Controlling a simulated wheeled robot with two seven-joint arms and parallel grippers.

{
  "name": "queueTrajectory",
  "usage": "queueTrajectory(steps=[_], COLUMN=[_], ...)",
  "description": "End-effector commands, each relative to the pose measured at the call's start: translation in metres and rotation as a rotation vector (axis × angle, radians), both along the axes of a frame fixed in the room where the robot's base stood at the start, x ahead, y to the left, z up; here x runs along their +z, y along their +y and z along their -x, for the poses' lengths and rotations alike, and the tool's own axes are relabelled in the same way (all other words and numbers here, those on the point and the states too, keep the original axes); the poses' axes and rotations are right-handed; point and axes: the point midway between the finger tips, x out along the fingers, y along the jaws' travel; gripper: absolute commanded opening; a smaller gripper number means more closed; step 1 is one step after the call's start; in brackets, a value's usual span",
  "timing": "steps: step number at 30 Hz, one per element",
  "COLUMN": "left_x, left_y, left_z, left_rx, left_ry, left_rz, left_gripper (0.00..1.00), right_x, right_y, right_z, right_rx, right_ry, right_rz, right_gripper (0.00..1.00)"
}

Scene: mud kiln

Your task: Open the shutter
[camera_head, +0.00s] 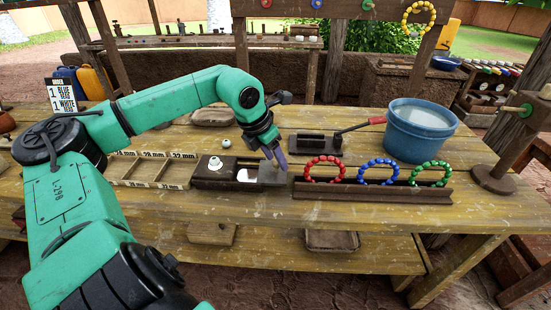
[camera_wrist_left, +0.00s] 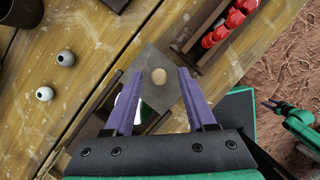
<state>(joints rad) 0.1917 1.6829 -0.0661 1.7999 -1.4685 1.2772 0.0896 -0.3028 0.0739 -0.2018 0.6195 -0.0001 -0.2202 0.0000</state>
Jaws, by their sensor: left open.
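The shutter, a flat grey plate (camera_head: 272,174), lies at the right end of a low dark wooden box (camera_head: 212,174) on the table. In the left wrist view the plate (camera_wrist_left: 160,92) carries a round pale wooden knob (camera_wrist_left: 158,76). My left gripper (camera_head: 273,152) hangs just above the plate in the head view, fingers pointing down. In the left wrist view its purple fingers (camera_wrist_left: 157,88) are apart, either side of the plate, with the knob between and slightly beyond them; I see no contact. Part of my right arm, with its small gripper (camera_wrist_left: 269,104), shows at the wrist view's right edge.
A dark rack (camera_head: 375,192) with red, blue and green bead rings stands right of the box. A divided tray (camera_head: 150,170) lies left. White beads (camera_head: 226,143) lie behind the box.

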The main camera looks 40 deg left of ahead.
Motion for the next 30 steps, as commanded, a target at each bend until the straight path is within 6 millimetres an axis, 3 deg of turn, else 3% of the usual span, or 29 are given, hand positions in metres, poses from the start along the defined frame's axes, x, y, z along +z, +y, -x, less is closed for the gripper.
queueTrajectory(steps=[5, 12, 16, 21, 30], left_x=[0.020, 0.090, 0.117, 0.130, 0.129], left_y=[0.002, 0.005, 0.006, 0.007, 0.007], left_z=[0.008, 0.036, 0.047, 0.053, 0.053], left_rx=[0.001, 0.002, 0.002, -0.001, -0.001], left_ry=[-0.009, -0.004, -0.003, -0.002, -0.002], left_rz=[-0.001, -0.003, -0.001, 0.000, 0.001], left_gripper=[0.56, 0.56, 0.56, 0.56, 0.56], right_x=[-0.014, -0.013, -0.010, -0.010, -0.010], right_y=[-0.004, -0.006, -0.006, -0.006, -0.006], right_z=[-0.002, -0.003, -0.003, -0.003, -0.003], right_rx=[0.001, 0.000, 0.000, -0.001, -0.001], right_ry=[-0.002, -0.004, -0.004, -0.004, -0.005], right_rz=[0.005, 0.007, 0.007, 0.008, 0.008], right_gripper=[0.50, 0.50, 0.50, 0.50, 0.50])
